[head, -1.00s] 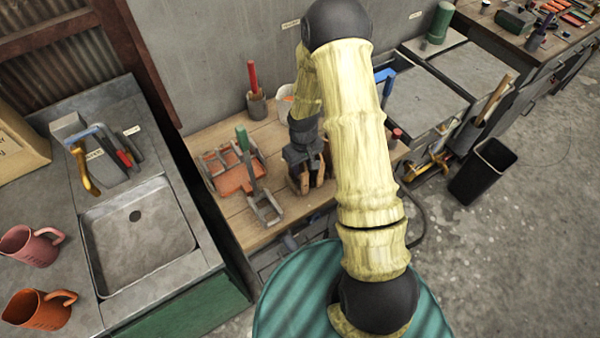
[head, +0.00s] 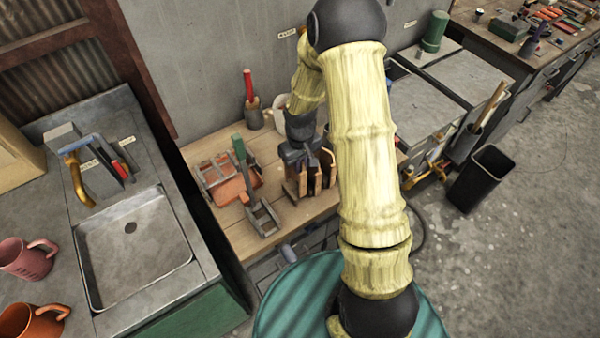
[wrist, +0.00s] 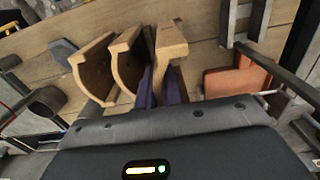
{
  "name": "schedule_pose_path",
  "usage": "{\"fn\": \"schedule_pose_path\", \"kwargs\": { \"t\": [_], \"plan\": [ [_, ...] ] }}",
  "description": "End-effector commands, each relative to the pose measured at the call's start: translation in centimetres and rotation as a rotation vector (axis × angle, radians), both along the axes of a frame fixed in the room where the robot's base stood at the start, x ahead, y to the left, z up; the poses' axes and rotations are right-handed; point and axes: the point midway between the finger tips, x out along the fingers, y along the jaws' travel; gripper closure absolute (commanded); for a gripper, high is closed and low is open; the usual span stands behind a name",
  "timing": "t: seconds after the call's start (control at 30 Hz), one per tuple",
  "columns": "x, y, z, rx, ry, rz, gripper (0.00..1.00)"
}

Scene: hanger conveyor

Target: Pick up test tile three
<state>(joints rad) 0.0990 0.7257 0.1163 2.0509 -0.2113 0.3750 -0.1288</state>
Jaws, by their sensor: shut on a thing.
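Several tan test tiles with curved, bracket-like profiles stand in a row on the wooden bench. In the wrist view, two of them, the left tile (wrist: 92,68) and the middle tile (wrist: 127,60), stand to the left of my gripper (wrist: 164,90). The right tile (wrist: 171,42) is between my dark blue fingers, which are shut on it. No number is readable on any tile. In the head view, my gripper (head: 303,168) is low among the tiles (head: 315,180), and its fingertips are partly hidden. I cannot tell whether the held tile touches the bench.
An orange piece (head: 232,189) in a grey frame and a green-handled tool (head: 252,190) lie left of the tiles. The orange piece also shows close by in the wrist view (wrist: 235,80). A red-handled tool in a cup (head: 252,105) stands behind. My arm hides the bench's right part.

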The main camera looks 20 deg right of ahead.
Motion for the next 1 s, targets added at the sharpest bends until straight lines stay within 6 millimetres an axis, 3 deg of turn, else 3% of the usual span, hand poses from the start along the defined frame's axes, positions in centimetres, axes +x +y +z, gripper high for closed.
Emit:
{"fn": "schedule_pose_path", "kwargs": {
  "t": [0.2, 0.33, 1.0],
  "plan": [
    [0.1, 0.0, 3.7, -0.001, -0.004, -0.001, 1.0],
    [0.0, 0.0, 4.9, 0.0, -0.001, 0.0, 1.0],
    [0.0, 0.0, 5.4, 0.0, 0.0, 0.0, 1.0]
  ]
}}
